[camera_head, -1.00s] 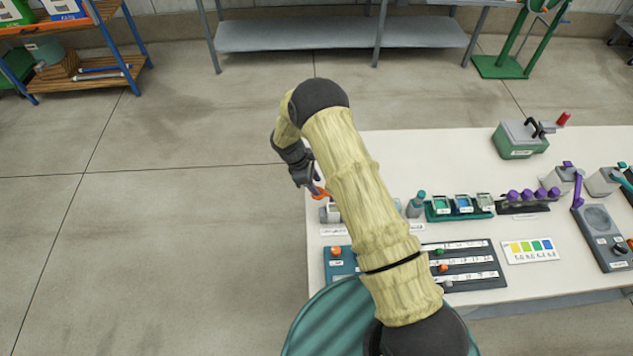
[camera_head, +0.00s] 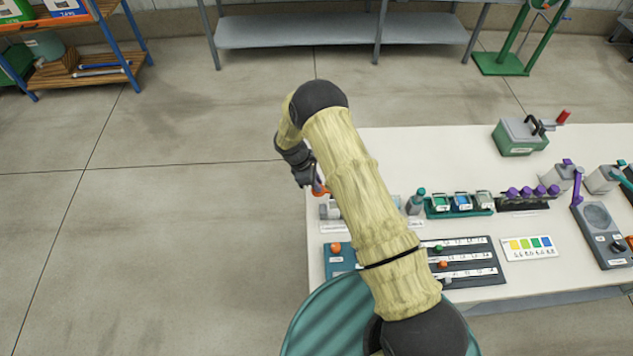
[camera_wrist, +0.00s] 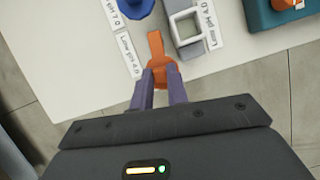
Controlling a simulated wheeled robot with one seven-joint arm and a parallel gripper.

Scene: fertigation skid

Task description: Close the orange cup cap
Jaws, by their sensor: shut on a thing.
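The orange cap (camera_wrist: 156,50) is between the two fingertips of my gripper (camera_wrist: 161,80) in the wrist view, and the gripper is shut on it. The cap lies beside a grey cup (camera_wrist: 187,27) with a square open top. I cannot tell where the cap joins the cup. In the head view, my gripper (camera_head: 314,183) is at the left end of the white table, with a bit of the orange cap (camera_head: 320,192) below it. The grey cup (camera_head: 327,211) is there too, partly hidden by my arm.
White labels (camera_wrist: 131,55) lie by the cup. A blue round thing (camera_wrist: 136,7) and a teal box with an orange knob (camera_head: 340,260) are near. Bottles and vials in racks (camera_head: 460,205) stand to the right. The table's left edge is close, with open floor beyond.

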